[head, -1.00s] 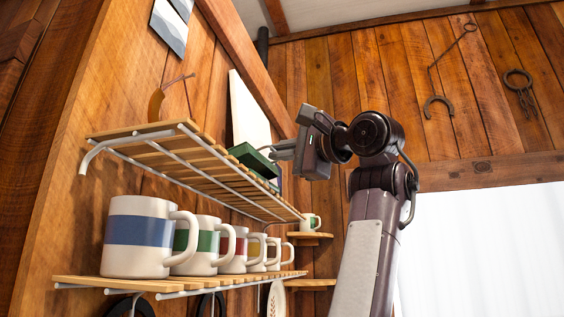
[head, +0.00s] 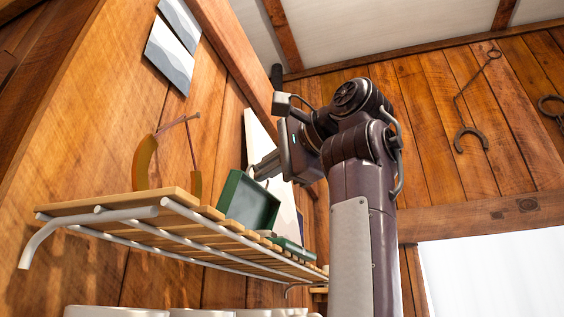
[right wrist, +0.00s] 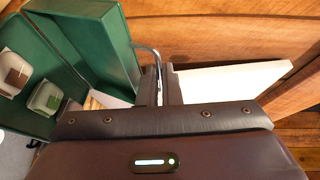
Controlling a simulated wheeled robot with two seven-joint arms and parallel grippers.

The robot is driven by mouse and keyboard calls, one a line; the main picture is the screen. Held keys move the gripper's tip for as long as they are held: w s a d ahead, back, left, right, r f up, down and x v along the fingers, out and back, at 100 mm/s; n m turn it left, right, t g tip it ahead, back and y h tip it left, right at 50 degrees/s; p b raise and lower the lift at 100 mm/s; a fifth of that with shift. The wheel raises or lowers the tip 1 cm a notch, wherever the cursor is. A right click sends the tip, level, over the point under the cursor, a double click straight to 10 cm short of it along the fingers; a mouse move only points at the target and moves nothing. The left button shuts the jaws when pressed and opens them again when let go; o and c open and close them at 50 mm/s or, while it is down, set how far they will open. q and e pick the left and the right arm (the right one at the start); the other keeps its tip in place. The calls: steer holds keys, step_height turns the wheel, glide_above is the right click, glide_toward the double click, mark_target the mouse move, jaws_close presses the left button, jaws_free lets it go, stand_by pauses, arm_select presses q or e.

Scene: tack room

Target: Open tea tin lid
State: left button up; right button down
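The green tea tin's lid (head: 248,203) is tilted steeply up on the slatted shelf, its hollow inside facing me in the head view. The tin's body (head: 290,245) lies low on the shelf and is mostly hidden by the slats. In the right wrist view the lid (right wrist: 105,45) is at upper left, beside the open body (right wrist: 28,60) with small packets inside. My right gripper (head: 262,170) is at the lid's outer side. Its fingertips (right wrist: 161,85) are close together around a thin grey curved handle (right wrist: 152,56) on the lid. My left gripper is not in view.
Brown-yellow sunglasses (head: 147,163) stand on the shelf (head: 80,206) to the left. A white panel (head: 262,140) leans against the wall behind my right gripper. White mugs (head: 115,311) are below.

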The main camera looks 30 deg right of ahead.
steer(key=shift+w+a+r+g+p, duration=0.3)
steer(key=shift+w+a+r+p, duration=0.15)
steer(key=shift+p, duration=0.1)
steer(key=shift+w+a+f+g+h+p, duration=0.15)
steer(key=shift+w+a+g+h+p, duration=0.15)
steer(key=shift+w+a, duration=0.1)
steer(key=shift+d, duration=0.1)
steer(key=c, duration=1.6)
jaws_free()
steer(key=shift+s, duration=0.1)
